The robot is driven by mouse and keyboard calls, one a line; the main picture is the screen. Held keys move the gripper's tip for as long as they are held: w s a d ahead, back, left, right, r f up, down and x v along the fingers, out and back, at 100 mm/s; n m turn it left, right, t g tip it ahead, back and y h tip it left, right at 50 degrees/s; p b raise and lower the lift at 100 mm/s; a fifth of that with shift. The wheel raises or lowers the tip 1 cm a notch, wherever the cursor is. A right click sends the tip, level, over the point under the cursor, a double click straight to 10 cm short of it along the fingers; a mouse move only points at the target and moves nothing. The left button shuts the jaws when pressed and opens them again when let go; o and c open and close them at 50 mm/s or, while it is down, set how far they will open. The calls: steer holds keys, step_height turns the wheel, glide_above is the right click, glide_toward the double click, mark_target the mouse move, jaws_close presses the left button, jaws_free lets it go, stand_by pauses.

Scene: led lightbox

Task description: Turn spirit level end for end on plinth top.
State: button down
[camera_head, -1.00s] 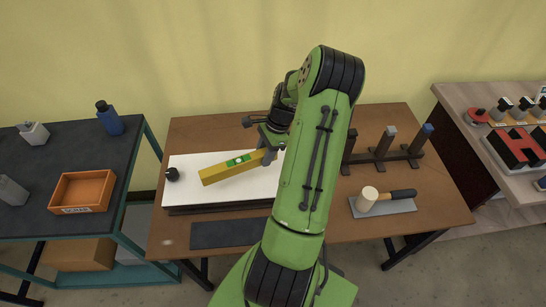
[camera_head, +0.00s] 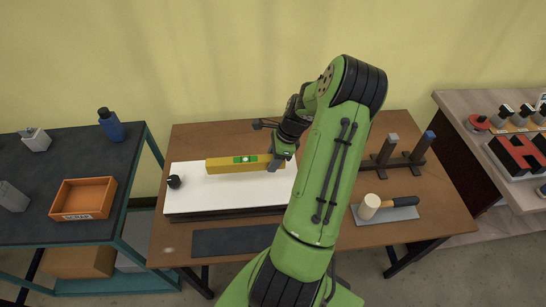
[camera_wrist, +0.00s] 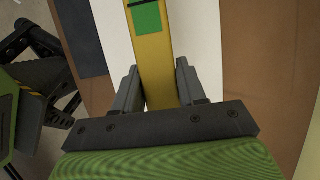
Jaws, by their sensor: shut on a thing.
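The yellow spirit level (camera_head: 224,165) has a green window near its middle. It lies nearly left to right over the white top of the plinth (camera_head: 200,198). I cannot tell whether it rests on the top or is held just above it. My gripper (camera_head: 279,163) is at the level's right end and is shut on it. In the wrist view, the level (camera_wrist: 155,60) runs between the two fingers of my gripper (camera_wrist: 155,85), its green window beyond them. My arm hides the plinth's right end.
A black knob (camera_head: 174,181) stands at the plinth's left end. A dark mat (camera_head: 230,241) lies in front on the brown table (camera_head: 200,135). A mallet (camera_head: 370,205) on a grey pad and a rack of posts (camera_head: 388,160) stand at right. An orange bin (camera_head: 84,198) is on the left bench.

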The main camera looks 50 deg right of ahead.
mark_target(269, 178)
steer(key=shift+f+b, duration=1.45)
steer(key=shift+f, duration=1.3)
steer(key=shift+f+b, duration=0.3)
steer(key=shift+f, duration=0.3)
steer(key=c, duration=0.6)
jaws_free()
steer(key=shift+o, duration=0.2)
steer(key=p+v, duration=0.3)
steer(key=v, duration=1.3)
